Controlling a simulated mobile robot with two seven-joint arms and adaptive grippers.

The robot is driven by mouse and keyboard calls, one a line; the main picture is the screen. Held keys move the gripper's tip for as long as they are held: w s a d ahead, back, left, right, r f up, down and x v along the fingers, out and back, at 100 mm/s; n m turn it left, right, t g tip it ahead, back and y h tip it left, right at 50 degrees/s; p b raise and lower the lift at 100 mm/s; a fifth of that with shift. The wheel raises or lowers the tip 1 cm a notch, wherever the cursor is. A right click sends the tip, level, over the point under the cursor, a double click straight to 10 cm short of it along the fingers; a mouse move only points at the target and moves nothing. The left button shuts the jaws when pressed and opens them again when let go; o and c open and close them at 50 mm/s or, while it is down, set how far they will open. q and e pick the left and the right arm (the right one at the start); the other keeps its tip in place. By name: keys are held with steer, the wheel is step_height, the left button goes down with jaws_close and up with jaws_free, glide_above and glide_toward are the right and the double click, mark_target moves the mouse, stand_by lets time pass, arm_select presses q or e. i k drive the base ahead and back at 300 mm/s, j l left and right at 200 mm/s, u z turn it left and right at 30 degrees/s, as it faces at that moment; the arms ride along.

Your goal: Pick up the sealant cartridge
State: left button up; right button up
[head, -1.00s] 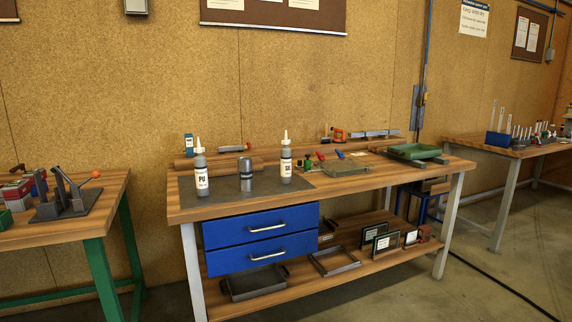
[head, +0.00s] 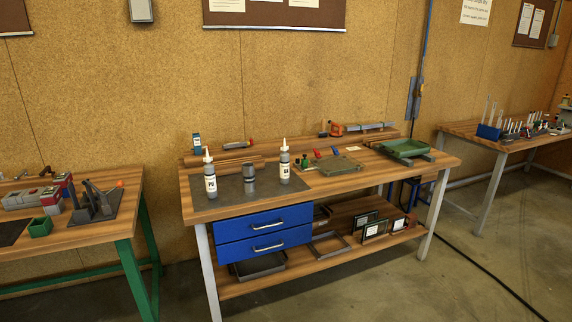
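Two white-and-grey nozzle-tipped bottles that look like sealant cartridges stand upright on a dark mat (head: 232,197) on the middle workbench. The left cartridge (head: 210,177) has a label that seems to read PU. The right cartridge (head: 284,164) has a label too small to read surely. A grey metal cylinder (head: 249,178) stands between them. Neither of my grippers shows in the head view, and nothing is seen touching the cartridges.
The workbench (head: 330,188) has blue drawers (head: 265,234) and a lower shelf with trays and framed panels. A green tray (head: 404,148) sits at its right end. Another bench (head: 120,208) stands left, one (head: 500,133) right. Bare floor (head: 390,285) lies in front.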

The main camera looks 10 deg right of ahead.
mark_target(284, 156)
steer(key=i+l, duration=0.8)
steer(key=i, duration=0.15)
steer(key=i+l, duration=0.85)
steer(key=i+j+u, duration=0.05)
